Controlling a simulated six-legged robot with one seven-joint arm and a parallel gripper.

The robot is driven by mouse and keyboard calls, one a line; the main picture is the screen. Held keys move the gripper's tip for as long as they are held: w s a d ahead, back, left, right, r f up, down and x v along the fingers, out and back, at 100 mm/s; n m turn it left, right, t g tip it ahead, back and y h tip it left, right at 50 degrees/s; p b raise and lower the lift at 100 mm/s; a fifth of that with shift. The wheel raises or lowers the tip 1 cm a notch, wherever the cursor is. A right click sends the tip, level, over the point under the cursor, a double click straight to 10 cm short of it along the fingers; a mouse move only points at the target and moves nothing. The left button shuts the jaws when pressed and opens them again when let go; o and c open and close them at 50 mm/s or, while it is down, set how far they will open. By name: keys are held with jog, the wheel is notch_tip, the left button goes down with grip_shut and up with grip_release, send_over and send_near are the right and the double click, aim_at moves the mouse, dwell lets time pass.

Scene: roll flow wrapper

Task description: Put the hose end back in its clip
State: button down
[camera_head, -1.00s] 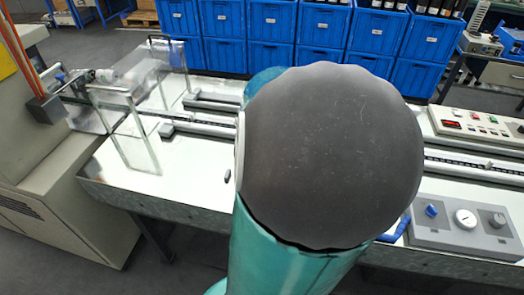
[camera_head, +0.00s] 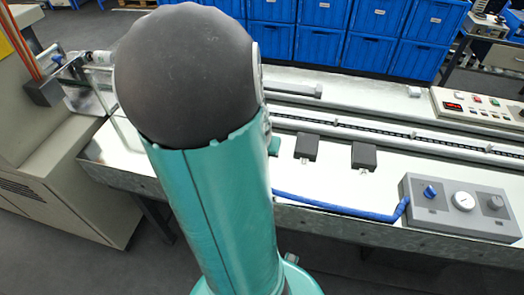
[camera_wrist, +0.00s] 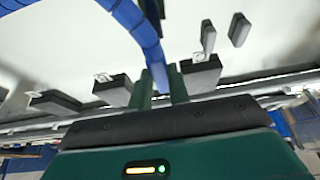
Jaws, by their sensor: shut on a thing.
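The blue hose (camera_head: 335,208) runs from the grey gauge box (camera_head: 458,208) leftward along the front edge of the table and goes behind my arm. In the wrist view the hose (camera_wrist: 128,15) comes down from the top to my gripper (camera_wrist: 161,88). My gripper is shut on the hose, whose end is partly hidden between the fingers. Dark blocks with small metal clips stand on the table: one (camera_head: 307,147) and another (camera_head: 364,156). The wrist view shows three, at left (camera_wrist: 55,103), middle (camera_wrist: 113,92) and right (camera_wrist: 203,76). In the head view my arm hides my gripper.
A long rail with a dark chain (camera_head: 390,134) runs behind the blocks. A control panel (camera_head: 485,104) stands at the right back. Blue crates (camera_head: 365,40) line the rear. The white table top (camera_head: 330,183) is bare between the blocks and the front edge.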

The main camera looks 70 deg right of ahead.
jog(key=shift+w+a, duration=0.6)
jog(key=shift+w, duration=1)
jog(key=shift+w+a, duration=0.55)
jog(key=shift+w, duration=1.1)
jog(key=shift+w+a, duration=0.6)
jog(key=shift+w, duration=1)
jog(key=shift+f, duration=2.1)
jog(key=shift+f, duration=0.35)
jog(key=c, duration=1.2)
grip_release()
jog(key=shift+c, duration=0.2)
jog(key=shift+r, duration=0.1)
